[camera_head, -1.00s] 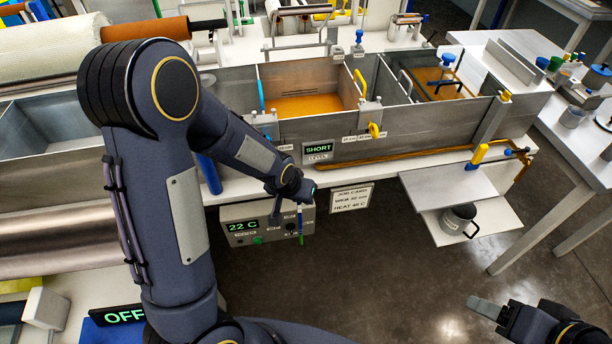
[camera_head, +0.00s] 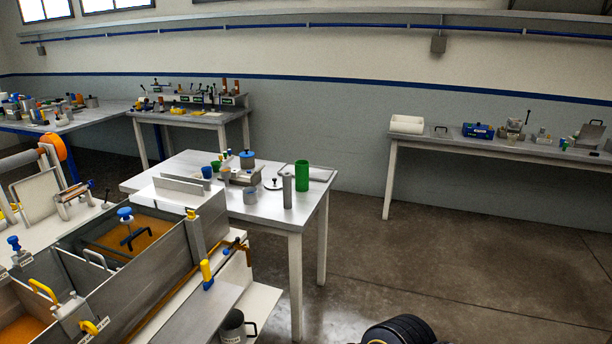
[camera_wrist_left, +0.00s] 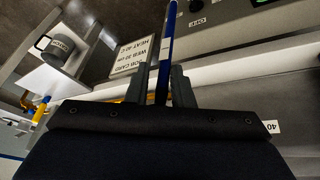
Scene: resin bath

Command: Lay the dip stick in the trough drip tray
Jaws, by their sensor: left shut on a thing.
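My left gripper (camera_wrist_left: 162,78) shows only in the left wrist view. Its two dark fingers are shut on a thin blue stick (camera_wrist_left: 168,40), taken to be the dip stick, which runs up out of the top of the picture, its far end out of view. In the head view, a grey plate (camera_head: 205,316) sticks out from the trough's near side. A lower white surface (camera_head: 264,302) lies beside it with a grey mug (camera_head: 232,322). I cannot tell which is the trough drip tray. My right gripper is out of view.
The steel trough (camera_head: 150,275) holds amber resin. A yellow-topped valve (camera_head: 206,272) stands at the grey plate. A white table (camera_head: 250,210) with pots is behind it. In the left wrist view, a job card (camera_wrist_left: 132,55) is close beside the stick. Floor at right is clear.

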